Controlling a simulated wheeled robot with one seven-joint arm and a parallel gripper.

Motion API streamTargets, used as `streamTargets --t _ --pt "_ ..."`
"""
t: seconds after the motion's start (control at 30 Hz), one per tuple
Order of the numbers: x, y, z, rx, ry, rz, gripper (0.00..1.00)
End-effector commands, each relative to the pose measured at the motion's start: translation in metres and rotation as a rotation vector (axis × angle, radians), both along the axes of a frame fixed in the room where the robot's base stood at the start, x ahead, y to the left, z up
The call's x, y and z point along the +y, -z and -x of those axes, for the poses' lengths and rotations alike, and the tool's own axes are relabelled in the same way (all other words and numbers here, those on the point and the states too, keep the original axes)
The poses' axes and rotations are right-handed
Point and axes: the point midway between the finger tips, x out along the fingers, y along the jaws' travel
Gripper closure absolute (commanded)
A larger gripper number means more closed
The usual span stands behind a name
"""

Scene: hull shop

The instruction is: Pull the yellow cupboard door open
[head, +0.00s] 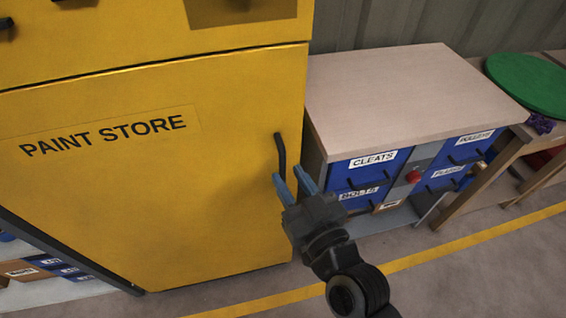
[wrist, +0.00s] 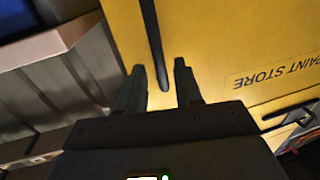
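The yellow cupboard door (head: 215,200) is labelled PAINT STORE and looks shut in its frame. Its dark bar handle (head: 281,155) is upright near the door's right edge. My gripper (head: 289,182) is open, with its two blue-tipped fingers pointing at the lower part of the handle. In the wrist view the handle (wrist: 153,45) runs down toward the gap between the open fingers (wrist: 160,82), and nothing is gripped. The yellow door (wrist: 215,45) fills the upper right there. Whether the fingers touch the handle I cannot tell.
A wooden-topped bench (head: 400,90) with blue labelled drawers stands right of the cupboard. A red button (head: 413,176) is on its front. A green round top (head: 530,82) is at far right. A shelf with boxes (head: 45,270) is at lower left. Floor with a yellow line (head: 460,245) is clear.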

Motion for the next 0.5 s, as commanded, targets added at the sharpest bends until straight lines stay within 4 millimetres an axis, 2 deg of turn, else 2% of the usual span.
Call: streamTargets --t 0.2,0.5 --pt "0.014 -0.002 -0.027 -0.001 0.000 0.000 0.65" --pt "0.018 0.000 -0.037 0.000 0.001 0.001 0.65"
